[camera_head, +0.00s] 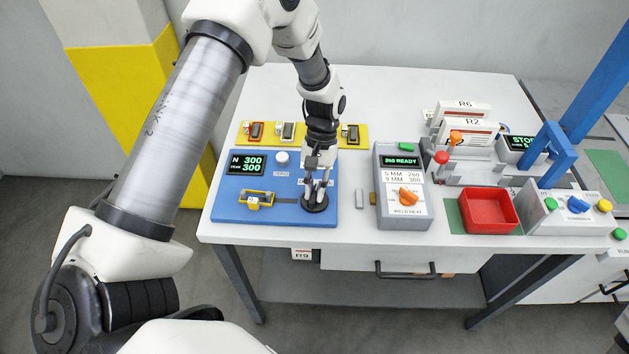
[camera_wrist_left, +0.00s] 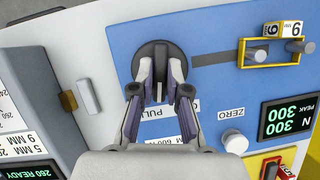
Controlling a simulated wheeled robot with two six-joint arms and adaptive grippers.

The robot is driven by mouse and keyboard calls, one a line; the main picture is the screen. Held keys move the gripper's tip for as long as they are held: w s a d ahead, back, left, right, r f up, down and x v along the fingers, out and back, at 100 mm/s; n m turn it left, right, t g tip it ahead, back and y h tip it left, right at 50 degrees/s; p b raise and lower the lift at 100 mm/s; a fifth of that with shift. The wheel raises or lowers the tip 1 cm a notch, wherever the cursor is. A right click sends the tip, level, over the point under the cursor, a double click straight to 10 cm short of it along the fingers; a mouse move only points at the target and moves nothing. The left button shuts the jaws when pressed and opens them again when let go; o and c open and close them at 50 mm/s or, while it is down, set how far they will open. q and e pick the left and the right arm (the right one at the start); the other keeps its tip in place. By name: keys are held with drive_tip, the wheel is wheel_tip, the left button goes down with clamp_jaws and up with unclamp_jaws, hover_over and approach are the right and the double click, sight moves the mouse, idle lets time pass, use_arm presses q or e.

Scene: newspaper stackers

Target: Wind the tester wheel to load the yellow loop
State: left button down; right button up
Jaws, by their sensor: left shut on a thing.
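The blue tester (camera_head: 228,213) lies on the table's left side. Its black wheel (camera_head: 324,209) is at its right end and also shows in the wrist view (camera_wrist_left: 158,47). My left gripper (camera_head: 317,197) points down over the wheel, its fingers shut at the wheel's middle; the gripped part is hidden between them. The yellow loop (camera_head: 268,199) lies around two posts left of the wheel, and shows at upper right in the wrist view (camera_wrist_left: 257,63). The tester display (camera_head: 247,164) reads 300 on both lines. My right gripper is out of view.
A white zero knob (camera_head: 282,158) stands beside the display. A yellow rack (camera_head: 268,138) with small loops lies behind the tester. Right of it are a grey piece (camera_head: 359,201), a grey welder box (camera_head: 402,219) and a red tray (camera_head: 487,222).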

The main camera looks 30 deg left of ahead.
use_arm(q)
drive_tip(key=m+y, duration=0.1)
drive_tip(key=m, duration=0.2)
drive_tip(key=m+y+p, duration=0.1)
drive_tip(key=m, duration=0.2)
drive_tip(key=shift+d, duration=0.2)
drive_tip(key=m+y, duration=0.1)
drive_tip(key=m, duration=0.2)
drive_tip(key=m+y+p, duration=0.1)
drive_tip(key=m, duration=0.2)
drive_tip(key=shift+s+d+t, duration=0.1)
drive_tip(key=shift+s+t, duration=0.05)
drive_tip(key=shift+t, duration=0.15)
drive_tip(key=m+t+y, duration=0.1)
drive_tip(key=m, duration=0.2)
drive_tip(key=shift+f, duration=0.15)
drive_tip(key=shift+s+m+t+y+b, duration=0.15)
drive_tip(key=shift+m+t, duration=0.25)
drive_tip(key=shift+m, duration=0.65)
drive_tip(key=shift+w+m+t+y+b, duration=0.1)
drive_tip(key=shift+m+t+y+b, duration=0.25)
drive_tip(key=shift+m, duration=0.7)
drive_tip(key=c, duration=1.2)
unclamp_jaws()
drive_tip(key=shift+o, duration=0.2)
drive_tip(key=shift+r, duration=0.2)
